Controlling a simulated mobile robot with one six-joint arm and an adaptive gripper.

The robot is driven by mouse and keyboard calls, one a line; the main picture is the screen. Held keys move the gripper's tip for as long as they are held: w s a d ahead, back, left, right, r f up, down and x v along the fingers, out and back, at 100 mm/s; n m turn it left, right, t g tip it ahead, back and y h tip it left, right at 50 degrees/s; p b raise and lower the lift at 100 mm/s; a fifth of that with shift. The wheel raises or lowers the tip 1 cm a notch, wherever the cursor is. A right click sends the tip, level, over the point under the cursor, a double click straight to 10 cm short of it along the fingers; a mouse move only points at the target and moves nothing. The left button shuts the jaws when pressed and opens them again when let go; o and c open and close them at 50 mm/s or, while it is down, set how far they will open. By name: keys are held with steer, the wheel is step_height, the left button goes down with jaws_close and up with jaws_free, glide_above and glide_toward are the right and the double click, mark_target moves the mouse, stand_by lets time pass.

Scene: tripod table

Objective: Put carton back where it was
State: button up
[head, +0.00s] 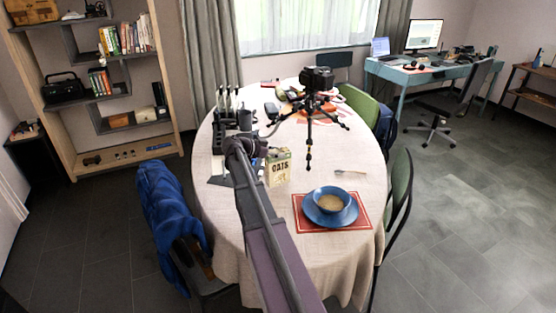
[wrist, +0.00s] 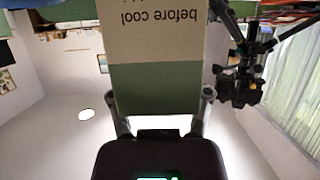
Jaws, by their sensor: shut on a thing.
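The oats carton (head: 278,169), cream and green with dark lettering, is upright over the left-middle part of the table (head: 240,230). In the wrist view the carton (wrist: 155,85) fills the space between my fingers, showing a green band and upside-down text. My gripper (wrist: 162,98) is shut on it. In the head view my gripper (head: 263,152) reaches the carton from its left, partly hidden by my arm. I cannot tell whether the carton's base touches the tablecloth.
A black tripod with a camera (head: 309,112) stands on the table behind and right of the carton. A blue bowl (head: 331,200) sits on a plate on a red placemat (head: 362,222) in front right. A dark rack (head: 228,108) and small items are behind left. Bare cloth lies front left.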

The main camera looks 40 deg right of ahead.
steer(key=shift+f+b, duration=0.4)
steer(key=shift+f, duration=0.4)
steer(key=o, duration=1.3)
steer(key=shift+o, duration=0.2)
steer(key=p+v, duration=0.4)
steer(key=v, duration=0.8)
steer(key=shift+p, duration=0.3)
